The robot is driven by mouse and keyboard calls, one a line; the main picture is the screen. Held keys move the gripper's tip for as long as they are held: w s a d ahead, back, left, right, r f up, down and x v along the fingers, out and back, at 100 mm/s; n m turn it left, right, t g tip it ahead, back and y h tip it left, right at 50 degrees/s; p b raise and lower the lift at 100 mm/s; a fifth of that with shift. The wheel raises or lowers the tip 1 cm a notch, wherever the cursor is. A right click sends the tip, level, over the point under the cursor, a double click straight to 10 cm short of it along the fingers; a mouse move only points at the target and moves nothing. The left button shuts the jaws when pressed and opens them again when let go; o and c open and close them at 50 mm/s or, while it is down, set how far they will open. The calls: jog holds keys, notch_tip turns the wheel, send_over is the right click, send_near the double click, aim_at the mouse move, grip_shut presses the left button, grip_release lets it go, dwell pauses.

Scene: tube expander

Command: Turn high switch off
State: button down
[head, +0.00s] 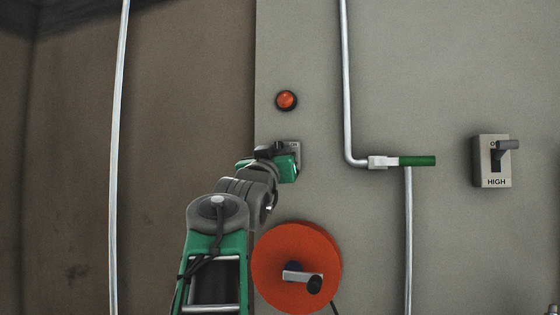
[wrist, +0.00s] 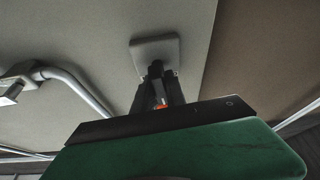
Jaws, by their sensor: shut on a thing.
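The HIGH switch (head: 481,176) is a grey plate on the wall at the right of the head view. Its lever (head: 507,145) sticks out near the top of the plate, partly covering the lettering there. My gripper (head: 284,151) is well to the left of it, at another small switch plate (head: 295,145), which it mostly hides. In the wrist view my gripper (wrist: 157,70) points straight at that plate (wrist: 153,46), its dark fingers close to it. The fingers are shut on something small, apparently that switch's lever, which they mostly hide.
A round orange lamp (head: 287,100) is above my gripper and an orange wheel (head: 272,268) with a crank handle is below. A pipe (head: 347,80) and a green-handled valve (head: 416,161) lie between my gripper and the HIGH switch. The wall around the HIGH switch is clear.

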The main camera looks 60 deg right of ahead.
jog(key=n+t, duration=0.1)
jog(key=n, duration=0.2)
jog(key=n+t+y, duration=0.1)
jog(key=n+t, duration=0.1)
jog(key=n, duration=0.2)
jog(key=shift+y, duration=0.3)
jog(key=shift+t, duration=0.3)
jog(key=c, duration=1.4)
grip_release()
jog(key=shift+o, duration=0.2)
jog(key=b+v, duration=0.3)
jog(key=v, duration=0.5)
jog(key=shift+b, duration=0.4)
